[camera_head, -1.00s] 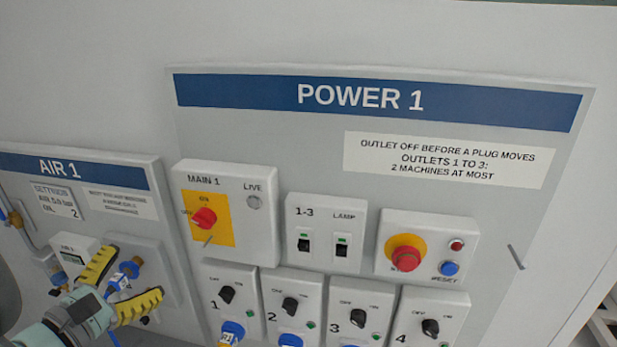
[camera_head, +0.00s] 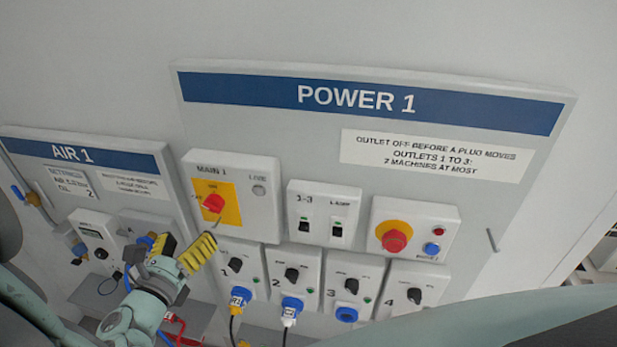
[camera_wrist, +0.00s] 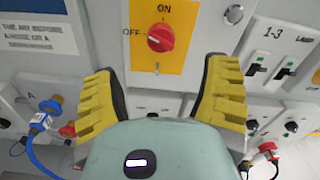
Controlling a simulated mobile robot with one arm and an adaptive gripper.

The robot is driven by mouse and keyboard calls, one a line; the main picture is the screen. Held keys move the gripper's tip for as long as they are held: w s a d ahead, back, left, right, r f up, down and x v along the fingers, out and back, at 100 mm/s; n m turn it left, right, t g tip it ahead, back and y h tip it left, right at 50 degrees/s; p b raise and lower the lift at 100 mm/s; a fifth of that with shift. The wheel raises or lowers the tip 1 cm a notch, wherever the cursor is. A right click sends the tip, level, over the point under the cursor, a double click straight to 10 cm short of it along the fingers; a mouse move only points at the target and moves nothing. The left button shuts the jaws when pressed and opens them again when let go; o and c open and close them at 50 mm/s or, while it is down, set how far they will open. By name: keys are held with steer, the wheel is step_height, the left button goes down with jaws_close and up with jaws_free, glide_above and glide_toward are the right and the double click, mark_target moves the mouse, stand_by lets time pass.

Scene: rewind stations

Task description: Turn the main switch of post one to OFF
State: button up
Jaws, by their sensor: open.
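The main switch (camera_head: 213,203) is a red rotary knob on a yellow plate, in the box labelled MAIN 1 (camera_head: 258,222) on the POWER 1 panel. In the wrist view the red knob (camera_wrist: 160,38) sits ahead of and between my fingers, below the word ON and right of OFF. I cannot tell for sure where its pointer stands. My gripper (camera_head: 183,248) has yellow ribbed fingers and is open and empty, below and left of the switch in the head view. In the wrist view my gripper (camera_wrist: 165,95) is apart from the knob.
A red emergency button (camera_head: 395,241) and the 1-3 and LAMP rockers (camera_head: 320,229) lie to the right. Outlet knobs and plugs (camera_head: 238,298) sit below. The AIR 1 panel (camera_head: 70,152) with a blue hose is at the left.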

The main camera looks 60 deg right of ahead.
mark_target(209, 209)
steer(key=p+x, duration=0.3)
steer(key=x, duration=0.4)
steer(key=shift+d, duration=0.4)
steer(key=shift+p+x, duration=0.3)
steer(key=shift+x, duration=0.85)
steer(key=shift+w, duration=0.15)
steer(key=c, duration=1.2)
steer(key=shift+w+a+r+n+p, duration=0.1)
steer(key=shift+a+n+p, duration=0.05)
steer(key=shift+n+p, duration=0.65)
steer(key=shift+f+n+p, duration=0.2)
steer(key=shift+n+p, duration=0.25)
steer(key=shift+n, duration=1.05)
